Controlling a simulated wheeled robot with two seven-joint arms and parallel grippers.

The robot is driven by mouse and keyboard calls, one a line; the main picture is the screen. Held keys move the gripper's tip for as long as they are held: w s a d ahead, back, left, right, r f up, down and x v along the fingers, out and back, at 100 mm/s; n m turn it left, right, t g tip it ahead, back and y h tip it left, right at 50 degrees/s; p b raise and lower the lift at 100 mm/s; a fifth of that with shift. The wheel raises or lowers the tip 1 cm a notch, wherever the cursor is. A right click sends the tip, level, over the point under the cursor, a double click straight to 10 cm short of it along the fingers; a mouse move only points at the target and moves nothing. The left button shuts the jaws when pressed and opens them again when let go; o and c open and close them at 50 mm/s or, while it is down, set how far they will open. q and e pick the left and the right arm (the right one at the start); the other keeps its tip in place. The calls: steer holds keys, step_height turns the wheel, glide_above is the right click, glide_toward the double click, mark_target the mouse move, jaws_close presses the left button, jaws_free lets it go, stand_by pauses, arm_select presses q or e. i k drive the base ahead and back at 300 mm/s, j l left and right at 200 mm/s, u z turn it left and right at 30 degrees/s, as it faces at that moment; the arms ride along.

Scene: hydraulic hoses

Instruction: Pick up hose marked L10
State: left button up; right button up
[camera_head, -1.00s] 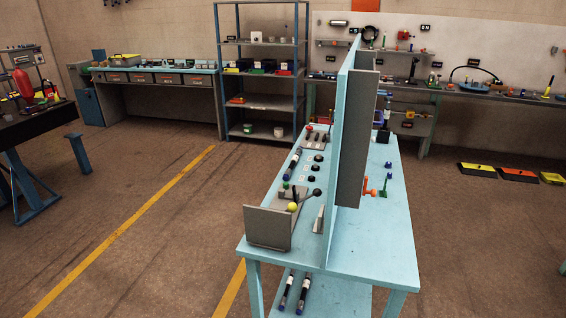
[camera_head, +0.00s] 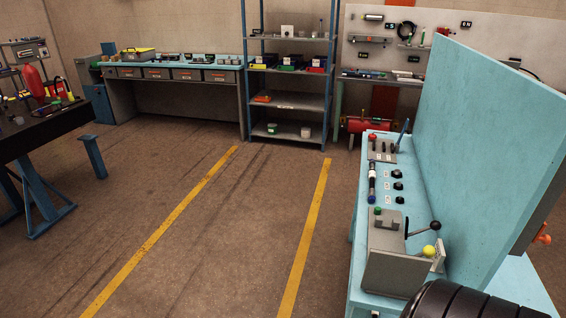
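A short dark cylindrical piece with a white band and a blue end, possibly a hose (camera_head: 372,182), lies lengthwise on the light blue workbench (camera_head: 360,268) at right. No L10 marking is readable on it or on anything else in view. A coiled black hose or cable (camera_head: 406,31) hangs on the far wall panel at upper right, too small to read. The bench's lower shelf is hidden from this angle. Neither of my grippers is in view.
A tall light blue panel (camera_head: 480,140) divides the bench. A grey lever box (camera_head: 385,255) stands near its front end. A shelving rack (camera_head: 290,98) and a drawer bench (camera_head: 190,88) line the back. A black table (camera_head: 45,125) is at left. The floor between is clear.

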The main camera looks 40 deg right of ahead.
mark_target(373, 173)
steer(key=i+j, duration=0.15)
steer(key=i, duration=0.4)
steer(key=i+j+z, duration=0.1)
steer(key=i, duration=0.4)
steer(key=i+l+z, duration=0.1)
steer(key=z, duration=0.35)
steer(key=i+j+z, duration=0.1)
steer(key=i+z, duration=0.45)
steer(key=z, duration=0.35)
steer(key=i+j+z, duration=0.2)
steer(key=z, duration=0.25)
